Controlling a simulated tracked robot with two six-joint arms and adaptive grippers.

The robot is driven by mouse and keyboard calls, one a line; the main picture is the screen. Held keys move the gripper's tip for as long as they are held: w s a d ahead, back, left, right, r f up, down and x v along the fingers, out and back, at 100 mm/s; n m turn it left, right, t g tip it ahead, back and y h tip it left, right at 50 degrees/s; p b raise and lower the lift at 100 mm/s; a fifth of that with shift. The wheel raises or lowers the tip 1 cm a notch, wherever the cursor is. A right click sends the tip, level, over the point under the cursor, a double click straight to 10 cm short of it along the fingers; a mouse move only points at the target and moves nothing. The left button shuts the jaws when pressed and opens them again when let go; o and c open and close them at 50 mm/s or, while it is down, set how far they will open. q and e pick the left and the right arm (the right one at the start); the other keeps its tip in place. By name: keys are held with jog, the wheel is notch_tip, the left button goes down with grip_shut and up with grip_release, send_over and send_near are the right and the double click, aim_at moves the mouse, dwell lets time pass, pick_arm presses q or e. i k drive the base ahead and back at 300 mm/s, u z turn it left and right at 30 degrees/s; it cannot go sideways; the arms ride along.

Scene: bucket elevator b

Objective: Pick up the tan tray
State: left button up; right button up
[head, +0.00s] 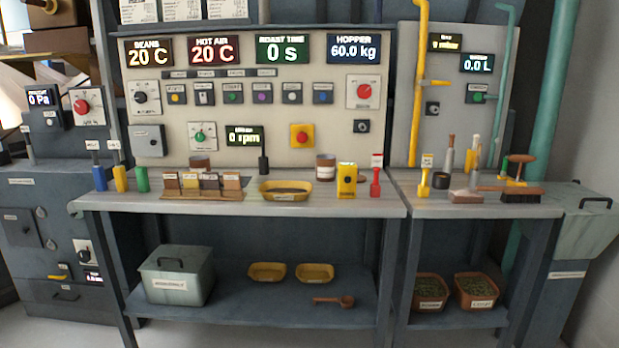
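No single tray stands out as plainly tan. A yellow-ochre oval tray (285,196) with a label and dark contents sits on the bench top at the middle. Two similar yellow-ochre trays, a left one (267,279) and a right one (314,280), stand side by side on the lower shelf. Two brown trays with greenish contents, a left one (430,306) and a right one (478,302), stand on the lower shelf at the right. Their labels are too small to read. Neither of my grippers is in view.
The bench (330,206) also carries a rack of small jars (202,193), a brown pot (325,168) and a yellow device (346,180). A grey lidded box (176,276) and a scoop (334,300) rest on the lower shelf (260,308). A control panel (255,90) rises behind.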

aim_at(273, 191)
jog(key=z, duration=0.1)
jog(key=i, duration=1.1)
jog(key=z, duration=2.15)
jog(key=k, duration=0.55)
jog(key=u, duration=0.2)
